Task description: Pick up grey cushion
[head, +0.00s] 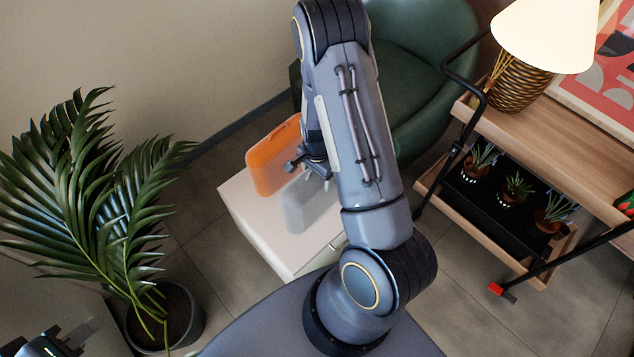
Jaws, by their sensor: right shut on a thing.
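The grey cushion (309,210), a pale grey slab, is upright at the white cabinet's top, below my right gripper. My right gripper (309,172) is shut on its upper edge; my arm hides part of it. I cannot tell whether the cushion touches the cabinet top. My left gripper (78,335) is at the bottom left corner, partly cut off, away from the cushion. Its jaw opening cannot be made out.
An orange cushion-like slab (268,160) stands just left of my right gripper on the white cabinet (246,207). A potted palm (165,325) stands left, a green armchair (440,60) behind. A wooden shelf (545,125) with a lamp (545,30) and small plants is right.

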